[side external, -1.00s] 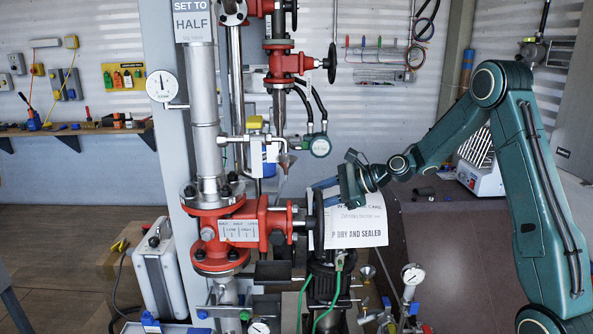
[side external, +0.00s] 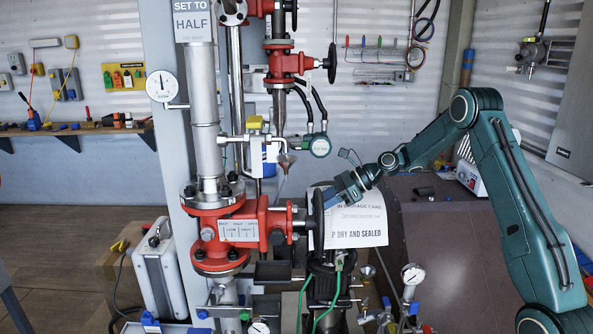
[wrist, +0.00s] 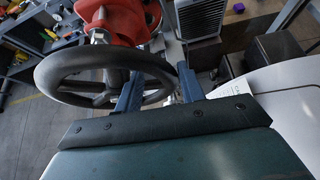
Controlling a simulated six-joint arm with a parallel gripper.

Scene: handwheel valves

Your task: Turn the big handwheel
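The big handwheel is a black wheel seen edge-on at the right end of the red valve (side external: 238,232) in the side view. In the wrist view the big handwheel (wrist: 68,88) fills the upper left, in front of the red valve body (wrist: 118,18). My gripper (side external: 332,199) is at the upper part of the wheel's edge. In the wrist view my gripper (wrist: 160,82) has its blue fingers spread, one over the inside of the wheel and one outside the rim, with the rim's right side between them. Contact cannot be told.
A sign (side external: 193,22) reading "SET TO HALF" hangs above a scale plate (side external: 240,231) on the valve. A white paper notice (side external: 355,220) is just right of the wheel. A smaller handwheel (side external: 332,63) is higher up. Gauges and green hoses stand below.

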